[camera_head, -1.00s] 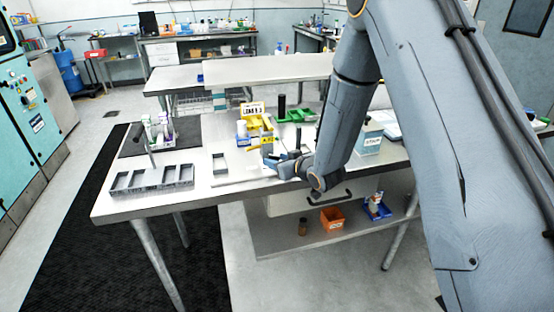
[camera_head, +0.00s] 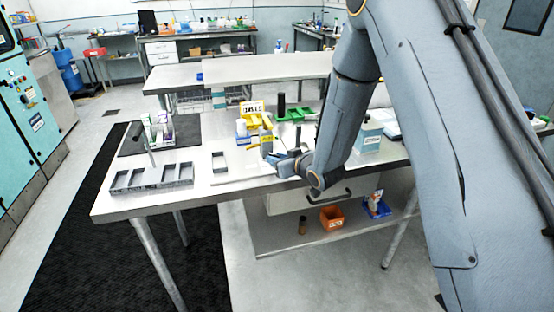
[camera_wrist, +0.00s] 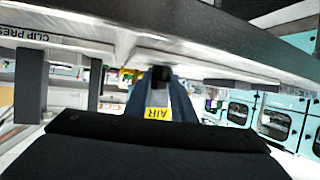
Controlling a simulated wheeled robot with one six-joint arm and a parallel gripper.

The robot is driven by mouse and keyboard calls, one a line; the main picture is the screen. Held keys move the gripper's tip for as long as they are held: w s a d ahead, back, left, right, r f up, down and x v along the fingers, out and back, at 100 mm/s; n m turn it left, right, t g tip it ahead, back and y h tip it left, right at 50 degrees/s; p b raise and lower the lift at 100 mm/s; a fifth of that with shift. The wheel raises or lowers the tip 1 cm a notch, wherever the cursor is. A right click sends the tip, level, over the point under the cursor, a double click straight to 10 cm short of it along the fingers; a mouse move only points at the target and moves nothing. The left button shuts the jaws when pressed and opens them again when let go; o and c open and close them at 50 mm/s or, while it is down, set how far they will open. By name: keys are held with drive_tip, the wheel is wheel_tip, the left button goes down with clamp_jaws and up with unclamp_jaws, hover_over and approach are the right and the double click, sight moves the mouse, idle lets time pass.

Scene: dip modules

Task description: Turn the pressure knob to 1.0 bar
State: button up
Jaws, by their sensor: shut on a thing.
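My gripper (camera_head: 271,158) is at the front of the workbench, just below a yellow AIR label (camera_head: 267,141). In the wrist view the AIR label (camera_wrist: 157,113) shows between two blue-grey fingers (camera_wrist: 162,88), which close in on a small dark piece that appears to be the pressure knob (camera_wrist: 160,73). The gripper is shut on it. The knob's scale and pointer cannot be read in either view, and in the head view the gripper hides the knob.
A grey compartment tray (camera_head: 152,178) and a small grey tray (camera_head: 219,162) lie left of my gripper. A labelled box (camera_head: 368,139) is right of my forearm. A dark-handled drawer (camera_head: 310,200) is below the tabletop.

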drive_tip(key=shift+a, duration=0.1)
idle(0.7)
drive_tip(key=o, duration=1.1)
drive_tip(key=shift+c, duration=0.2)
drive_tip(key=shift+s+d+r, duration=0.15)
drive_tip(key=shift+s+d, duration=0.05)
drive_tip(key=b+v, duration=0.2)
drive_tip(key=v, duration=0.5)
drive_tip(key=shift+s, duration=0.15)
